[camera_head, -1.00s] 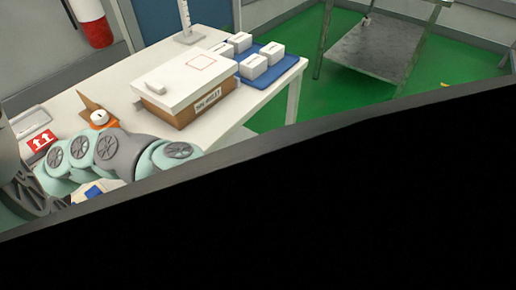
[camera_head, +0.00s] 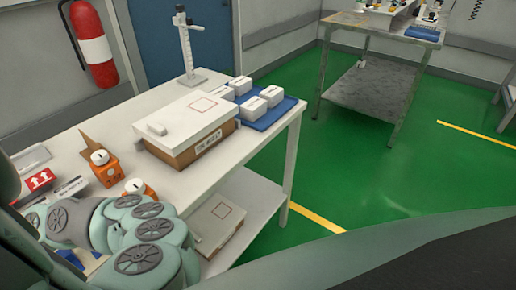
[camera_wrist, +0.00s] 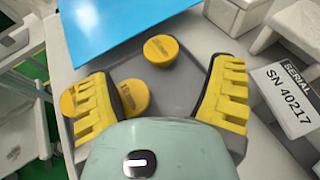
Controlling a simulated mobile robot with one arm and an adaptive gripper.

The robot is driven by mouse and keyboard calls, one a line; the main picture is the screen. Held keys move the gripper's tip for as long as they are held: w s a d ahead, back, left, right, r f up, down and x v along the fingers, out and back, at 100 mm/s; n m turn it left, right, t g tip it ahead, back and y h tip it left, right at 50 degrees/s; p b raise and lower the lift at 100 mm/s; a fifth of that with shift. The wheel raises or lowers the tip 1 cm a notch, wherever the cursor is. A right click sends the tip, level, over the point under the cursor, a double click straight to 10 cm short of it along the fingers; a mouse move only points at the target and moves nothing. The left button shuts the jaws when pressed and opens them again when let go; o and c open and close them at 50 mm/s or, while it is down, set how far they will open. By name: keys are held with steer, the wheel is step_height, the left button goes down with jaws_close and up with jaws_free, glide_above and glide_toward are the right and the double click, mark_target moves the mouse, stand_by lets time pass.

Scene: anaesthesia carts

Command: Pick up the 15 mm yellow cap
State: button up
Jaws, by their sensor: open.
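In the wrist view my gripper (camera_wrist: 163,76) is open, with its ribbed yellow fingers wide apart. One round yellow cap (camera_wrist: 160,49) lies on a grey surface between and just beyond the fingertips. A second yellow cap (camera_wrist: 133,97), with small dark print that seems to read 15 mm, lies between the fingers, nearer the left one. A third yellow round piece (camera_wrist: 68,102) shows just outside the left finger, partly hidden by it; its print is too small to read. Neither finger is closed on a cap. In the head view I cannot make out the gripper or the caps.
A blue sheet (camera_wrist: 115,25) lies beyond the caps. A box labelled SN 40217 (camera_wrist: 288,92) stands at right. In the head view, the white table (camera_head: 185,185) holds a lidded box (camera_head: 190,118), orange boxes (camera_head: 104,172) and a blue tray with white boxes (camera_head: 272,116).

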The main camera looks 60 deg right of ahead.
steer(key=x, duration=0.4)
steer(key=shift+w+a+p, duration=0.15)
steer(key=shift+p, duration=0.15)
steer(key=shift+w+a+f, duration=0.15)
steer(key=shift+w+a, duration=0.05)
steer(key=shift+a, duration=0.05)
steer(key=shift+o, duration=0.4)
steer(key=shift+f, duration=0.1)
